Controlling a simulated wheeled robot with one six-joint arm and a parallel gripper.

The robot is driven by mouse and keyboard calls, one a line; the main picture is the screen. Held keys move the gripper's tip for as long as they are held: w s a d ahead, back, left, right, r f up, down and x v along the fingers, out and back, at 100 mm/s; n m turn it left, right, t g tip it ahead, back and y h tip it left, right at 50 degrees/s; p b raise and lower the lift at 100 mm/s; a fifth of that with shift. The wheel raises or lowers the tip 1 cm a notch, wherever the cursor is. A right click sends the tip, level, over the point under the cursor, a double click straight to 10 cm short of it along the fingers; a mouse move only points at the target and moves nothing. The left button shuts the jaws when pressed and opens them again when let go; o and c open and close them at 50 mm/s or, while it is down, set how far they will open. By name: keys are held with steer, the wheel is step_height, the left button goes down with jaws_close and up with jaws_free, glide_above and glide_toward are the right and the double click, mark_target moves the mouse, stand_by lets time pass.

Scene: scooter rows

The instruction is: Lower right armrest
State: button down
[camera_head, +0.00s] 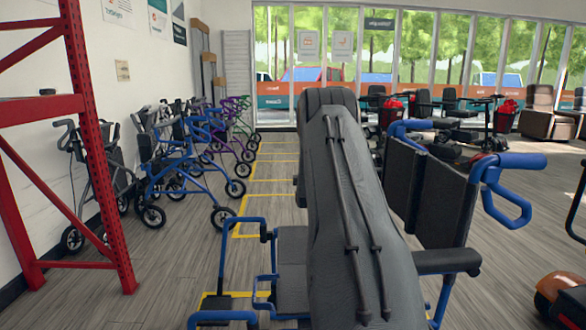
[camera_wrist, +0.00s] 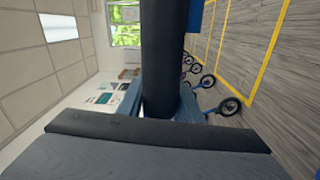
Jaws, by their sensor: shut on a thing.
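A wheelchair with a blue frame and a black backrest (camera_head: 432,190) stands at centre right in the head view, facing left. Its near-side armrest pad (camera_head: 447,261) is black and lies level, partly behind my arm. The far-side armrest is hidden by my arm in the head view. In the wrist view a long black padded bar (camera_wrist: 165,50), which looks like an armrest, runs down the middle. My gripper (camera_wrist: 160,108) is shut on this bar, with a slate-blue jaw on each side. The gripper is hidden in the head view. The bar's tilt is hard to tell.
A red rack (camera_head: 100,150) stands at the left. Blue and purple rollators (camera_head: 185,160) line the left wall. Scooters (camera_head: 485,120) and brown armchairs (camera_head: 548,115) stand at the back right. An orange scooter (camera_head: 562,297) is at the lower right. The floor left of the wheelchair is clear.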

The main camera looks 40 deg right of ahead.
steer(key=shift+f, duration=0.45)
steer(key=c, duration=1.3)
jaws_free()
steer(key=shift+c, duration=0.2)
steer(key=shift+w, duration=0.1)
steer(key=shift+a+r, duration=0.1)
steer(key=p+v, duration=0.1)
steer(key=v, duration=0.6)
steer(key=shift+s+a, duration=0.2)
steer(key=shift+s, duration=0.1)
